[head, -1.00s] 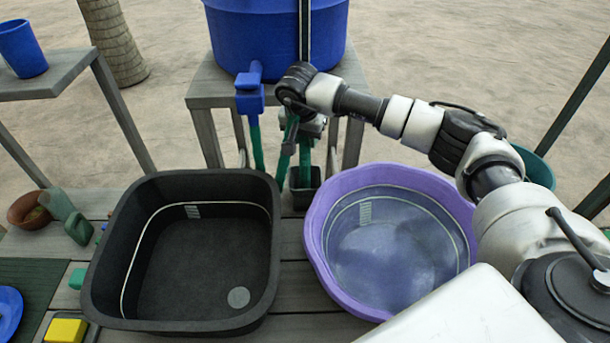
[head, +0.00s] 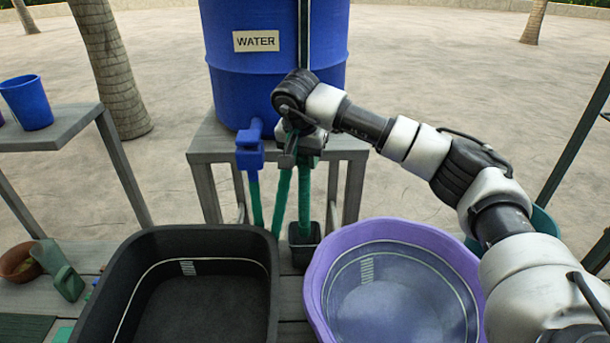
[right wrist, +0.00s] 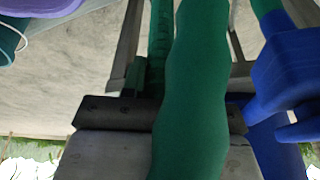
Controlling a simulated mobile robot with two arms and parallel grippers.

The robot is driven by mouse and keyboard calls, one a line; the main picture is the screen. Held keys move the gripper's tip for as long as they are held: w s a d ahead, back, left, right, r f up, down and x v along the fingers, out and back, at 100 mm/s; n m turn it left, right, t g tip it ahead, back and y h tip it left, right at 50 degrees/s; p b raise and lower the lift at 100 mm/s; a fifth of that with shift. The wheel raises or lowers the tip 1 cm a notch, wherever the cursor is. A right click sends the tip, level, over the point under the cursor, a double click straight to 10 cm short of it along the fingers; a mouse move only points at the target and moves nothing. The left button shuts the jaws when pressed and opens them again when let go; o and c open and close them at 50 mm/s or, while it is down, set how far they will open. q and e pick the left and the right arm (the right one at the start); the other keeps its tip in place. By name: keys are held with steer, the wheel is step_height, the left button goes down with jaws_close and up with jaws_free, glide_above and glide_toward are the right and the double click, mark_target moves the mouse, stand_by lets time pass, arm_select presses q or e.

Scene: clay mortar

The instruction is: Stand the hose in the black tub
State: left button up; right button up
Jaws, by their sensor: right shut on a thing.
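The green hose (head: 255,200) hangs from the blue tap (head: 250,150). Two more green strands hang below my right gripper (head: 292,152), one slanting and one running down to a small dark pot (head: 303,242). My right gripper is shut on the hose, beside the tap; in the right wrist view the hose (right wrist: 192,85) passes thickly between the dark fingers (right wrist: 170,115). The hose's free end is not clear. The black tub (head: 275,270) stands at the lower left-centre, looks empty, and its near part is cut off. My left gripper is out of view.
A purple basin (head: 315,275) with water stands right of the tub. A blue tank (head: 270,85) labelled WATER is on a grey stand (head: 205,160) behind. A watering can (head: 68,282) and a blue cup (head: 28,102) are at left.

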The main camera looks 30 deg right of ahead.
step_height(320, 180, up, 11)
steer(key=p, duration=0.7)
steer(key=shift+f+p, duration=0.2)
steer(key=shift+p, duration=0.15)
steer(key=shift+f, duration=0.1)
stand_by(0.4)
